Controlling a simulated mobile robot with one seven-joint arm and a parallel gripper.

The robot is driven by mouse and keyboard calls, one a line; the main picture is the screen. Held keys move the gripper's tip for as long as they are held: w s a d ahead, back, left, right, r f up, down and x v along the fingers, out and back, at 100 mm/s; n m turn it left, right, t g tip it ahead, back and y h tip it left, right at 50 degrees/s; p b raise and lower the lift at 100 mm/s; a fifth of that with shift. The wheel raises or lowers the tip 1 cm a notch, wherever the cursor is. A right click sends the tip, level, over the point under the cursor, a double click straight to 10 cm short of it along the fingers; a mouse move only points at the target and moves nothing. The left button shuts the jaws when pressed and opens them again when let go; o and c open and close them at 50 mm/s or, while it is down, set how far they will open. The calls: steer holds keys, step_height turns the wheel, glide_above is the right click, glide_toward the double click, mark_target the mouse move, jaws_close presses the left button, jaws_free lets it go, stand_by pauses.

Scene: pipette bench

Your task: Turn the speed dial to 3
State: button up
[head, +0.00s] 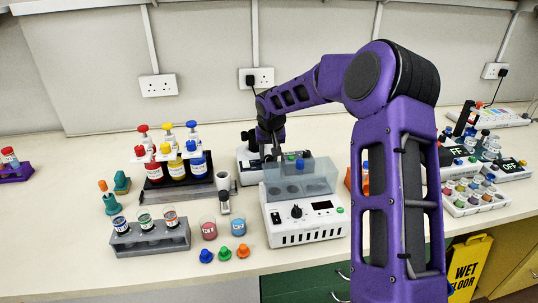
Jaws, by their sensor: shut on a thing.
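My gripper (273,153) points down at a white device (250,176) at the back middle of the bench. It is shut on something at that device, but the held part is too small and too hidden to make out. In front stands a second white device (308,236) with a clear grey cover (322,172). Its front panel has a black knob (296,211), a small dark display (322,205) and a green button (340,210). The gripper is behind this knob and apart from it. No dial numbers are readable.
Left are a dark rack of red, yellow and blue bottles (174,167), a grey jar rack (150,240), two small beakers and several coloured stoppers. My arm crosses the right middle. Further right are two devices reading "OFF" and a vial tray (466,211). The front left bench is clear.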

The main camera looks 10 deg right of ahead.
jaws_close()
steer(key=shift+n, duration=0.3)
steer(key=n+y, duration=0.1)
steer(key=n, duration=0.2)
steer(key=shift+d+n+y, duration=0.2)
steer(key=shift+n+y, duration=0.1)
steer(key=shift+y, duration=0.1)
steer(key=n+y, duration=0.1)
steer(key=n, duration=0.1)
steer(key=n+g, duration=0.1)
steer(key=n, duration=0.2)
steer(key=shift+w+d+y, duration=0.1)
steer(key=shift+w+y, duration=0.05)
steer(key=shift+y, duration=0.25)
steer(key=n+g, duration=0.1)
steer(key=n, duration=0.2)
steer(key=n+g+y, duration=0.1)
steer(key=n, duration=0.2)
steer(key=shift+w, duration=0.1)
steer(key=shift+w+n+g, duration=0.1)
steer(key=shift+n+g, duration=0.9)
steer(key=shift+n, duration=1.3)
